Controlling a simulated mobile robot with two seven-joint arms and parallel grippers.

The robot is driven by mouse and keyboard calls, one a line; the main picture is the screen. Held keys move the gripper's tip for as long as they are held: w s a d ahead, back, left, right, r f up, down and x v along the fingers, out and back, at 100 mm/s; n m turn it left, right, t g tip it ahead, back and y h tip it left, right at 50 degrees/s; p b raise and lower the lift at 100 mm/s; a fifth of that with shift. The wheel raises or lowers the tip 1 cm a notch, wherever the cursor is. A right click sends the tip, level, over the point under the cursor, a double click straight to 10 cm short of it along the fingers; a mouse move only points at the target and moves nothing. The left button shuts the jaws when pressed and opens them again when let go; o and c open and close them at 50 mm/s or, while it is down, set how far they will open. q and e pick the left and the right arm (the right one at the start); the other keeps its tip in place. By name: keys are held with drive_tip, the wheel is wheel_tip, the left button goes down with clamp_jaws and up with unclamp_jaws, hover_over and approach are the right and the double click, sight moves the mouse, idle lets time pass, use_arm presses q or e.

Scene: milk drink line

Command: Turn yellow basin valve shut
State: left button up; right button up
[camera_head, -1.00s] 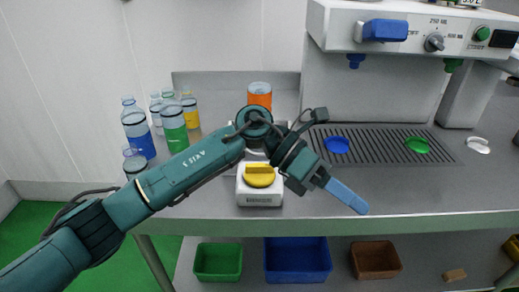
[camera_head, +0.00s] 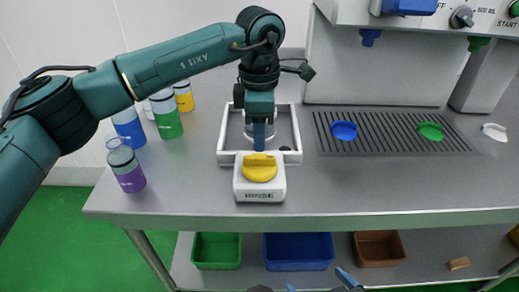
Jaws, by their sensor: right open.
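The yellow valve knob (camera_head: 260,174) sits on a white block (camera_head: 260,190) at the front of a white-rimmed basin (camera_head: 225,158). The knob's raised bar lies crosswise, left to right. My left gripper (camera_head: 259,143) points straight down just behind the knob in the picture, over the basin. Its blue fingers are seen edge-on, so their gap is hidden, and I cannot tell whether they touch the knob. My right gripper (camera_head: 320,284) is only partly in view at the bottom edge, open, with blue fingertips apart and away from the valve.
Bottles with purple (camera_head: 131,181), blue (camera_head: 130,129), green (camera_head: 168,123) and yellow (camera_head: 184,102) contents stand at the left, partly behind my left arm. A drip grille (camera_head: 385,140) with blue and green pieces lies right. Green, blue and brown bins are below. The front counter right of the valve is clear.

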sight(260, 157)
use_arm(q)
drive_tip(key=shift+f, duration=2.8)
drive_tip(key=shift+c, duration=0.4)
clamp_jaws()
